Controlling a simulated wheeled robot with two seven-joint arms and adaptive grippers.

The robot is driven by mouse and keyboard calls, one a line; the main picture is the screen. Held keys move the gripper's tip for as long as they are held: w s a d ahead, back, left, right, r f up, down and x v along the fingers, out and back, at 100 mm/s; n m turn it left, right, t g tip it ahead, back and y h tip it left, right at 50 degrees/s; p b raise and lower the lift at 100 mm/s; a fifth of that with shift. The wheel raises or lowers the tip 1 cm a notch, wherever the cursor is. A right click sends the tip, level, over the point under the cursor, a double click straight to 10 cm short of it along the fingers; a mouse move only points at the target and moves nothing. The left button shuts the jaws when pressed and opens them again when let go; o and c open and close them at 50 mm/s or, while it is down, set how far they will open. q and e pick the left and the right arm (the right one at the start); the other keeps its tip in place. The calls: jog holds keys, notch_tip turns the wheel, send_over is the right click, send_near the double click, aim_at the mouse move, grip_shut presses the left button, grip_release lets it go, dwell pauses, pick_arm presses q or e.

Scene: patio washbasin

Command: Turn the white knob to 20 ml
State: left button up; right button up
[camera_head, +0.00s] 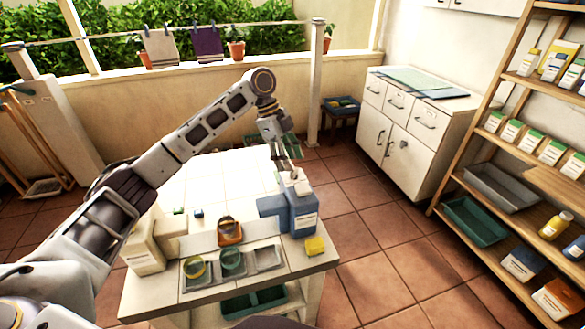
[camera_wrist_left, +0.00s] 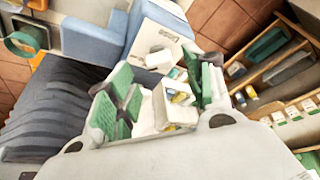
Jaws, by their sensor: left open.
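A blue dispenser (camera_head: 302,210) with a white label stands near the right edge of the white table. A white knob (camera_head: 302,187) shows on its top. My left gripper (camera_head: 285,163) reaches down from above, with its fingertips close over the dispenser's top. In the left wrist view its green-padded fingers (camera_wrist_left: 162,95) are apart. The blue dispenser (camera_wrist_left: 92,38) and a small white part (camera_wrist_left: 158,59) show just beyond them. White and yellow shapes show between the fingers; I cannot tell whether the fingers touch the knob. My right gripper is out of view.
On the table (camera_head: 180,190) are a cream dispenser (camera_head: 145,250) at left, a tray (camera_head: 268,257) holding ring-shaped items, an orange item (camera_head: 230,231) and a yellow block (camera_head: 315,246). A shelf rack (camera_head: 455,185) stands at right. The table's back is mostly clear.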

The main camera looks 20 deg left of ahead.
aim_at(294, 173)
pick_arm(q)
jog(key=shift+x, duration=1.1)
jog(key=shift+s+d+f, duration=0.1)
jog(key=shift+d+f, duration=0.15)
jog(key=shift+f, duration=0.35)
jog(key=c, duration=1)
